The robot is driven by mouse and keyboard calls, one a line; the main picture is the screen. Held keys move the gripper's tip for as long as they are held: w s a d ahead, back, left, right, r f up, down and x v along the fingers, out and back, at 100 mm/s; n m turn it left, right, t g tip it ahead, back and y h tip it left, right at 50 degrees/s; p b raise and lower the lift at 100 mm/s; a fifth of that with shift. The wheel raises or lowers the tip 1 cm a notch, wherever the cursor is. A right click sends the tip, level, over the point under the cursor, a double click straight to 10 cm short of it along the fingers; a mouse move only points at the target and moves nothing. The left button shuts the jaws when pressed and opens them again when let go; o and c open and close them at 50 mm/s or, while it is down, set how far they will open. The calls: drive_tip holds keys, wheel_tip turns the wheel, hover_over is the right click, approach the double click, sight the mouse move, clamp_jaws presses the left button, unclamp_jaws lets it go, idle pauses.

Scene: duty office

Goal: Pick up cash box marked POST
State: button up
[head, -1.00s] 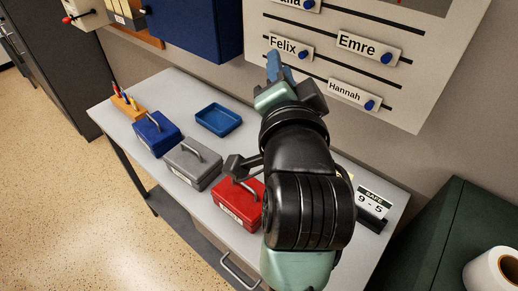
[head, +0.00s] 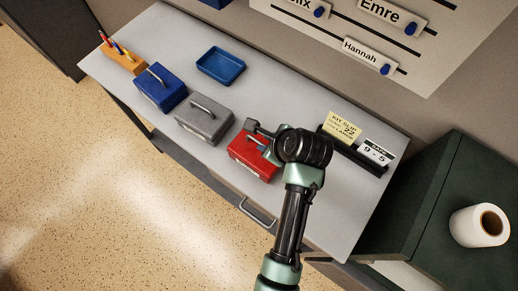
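Three cash boxes with top handles stand in a row on the desk: a blue one (head: 160,88), a grey one (head: 204,119) and a red one (head: 249,157). Small pale labels show on some of their fronts, but I cannot read which is marked POST. My gripper (head: 262,146) is over the right part of the red box, mostly hidden behind my wrist. A bluish finger part shows close to the red box's top. I cannot tell whether it touches the handle or how far the fingers are apart.
A blue tray (head: 221,66), a pen block (head: 122,57) and a card holder (head: 352,155) stand on the desk (head: 290,95). A dark green cabinet (head: 440,180) with a paper roll (head: 480,225) is at right.

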sight(259, 142)
drive_tip(key=shift+p+x, duration=0.65)
drive_tip(key=shift+x, duration=2.65)
drive_tip(key=shift+s, duration=0.1)
clamp_jaws()
